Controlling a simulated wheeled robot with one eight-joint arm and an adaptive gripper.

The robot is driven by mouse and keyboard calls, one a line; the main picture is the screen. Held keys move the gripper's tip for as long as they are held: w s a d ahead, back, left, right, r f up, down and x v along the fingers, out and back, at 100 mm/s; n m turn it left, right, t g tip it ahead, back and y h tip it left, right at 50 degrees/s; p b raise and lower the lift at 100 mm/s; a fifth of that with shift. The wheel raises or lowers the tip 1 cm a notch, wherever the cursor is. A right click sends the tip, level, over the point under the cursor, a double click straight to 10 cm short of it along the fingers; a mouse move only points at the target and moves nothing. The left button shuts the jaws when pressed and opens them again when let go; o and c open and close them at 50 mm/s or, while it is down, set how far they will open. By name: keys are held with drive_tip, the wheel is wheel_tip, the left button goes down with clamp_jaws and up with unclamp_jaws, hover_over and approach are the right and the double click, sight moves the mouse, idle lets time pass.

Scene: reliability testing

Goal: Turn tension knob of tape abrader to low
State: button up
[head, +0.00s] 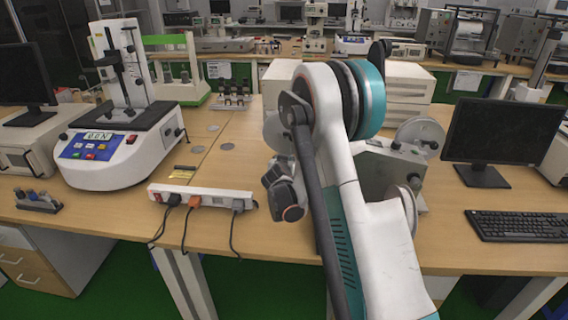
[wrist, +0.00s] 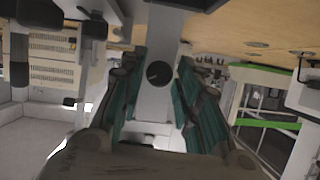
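The tape abrader (head: 385,177) is a grey machine with pale reels, standing on the bench behind my arm in the head view. My arm covers much of its left side. In the wrist view a round black knob (wrist: 158,73) with a faint mark on its face sits on a narrow grey panel. My gripper (wrist: 161,62) is open, with its green-padded fingers apart on either side of the knob. No contact with the knob is visible. I cannot read any setting label. The gripper's fingers are not clearly seen in the head view.
A white power strip (head: 203,196) with plugs and cables lies at the bench's front edge. A white test machine (head: 122,140) stands at the left. A monitor (head: 497,131) and keyboard (head: 520,226) are at the right.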

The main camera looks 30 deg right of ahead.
clamp_jaws()
drive_tip(key=shift+n, duration=0.3)
drive_tip(key=n+h, duration=0.1)
drive_tip(key=n+g+h, duration=0.1)
drive_tip(key=n, duration=0.1)
drive_tip(key=shift+w+a+f+n, duration=0.1)
drive_tip(key=shift+w+a+n, duration=0.1)
drive_tip(key=shift+n, duration=0.1)
drive_tip(key=n+g+h, duration=0.1)
drive_tip(key=n+h, duration=0.2)
drive_tip(key=n, duration=0.1)
drive_tip(key=shift+a+f, duration=0.1)
idle(0.4)
drive_tip(key=o, duration=0.7)
unclamp_jaws()
drive_tip(key=shift+c, duration=0.2)
drive_tip(key=shift+a, duration=0.1)
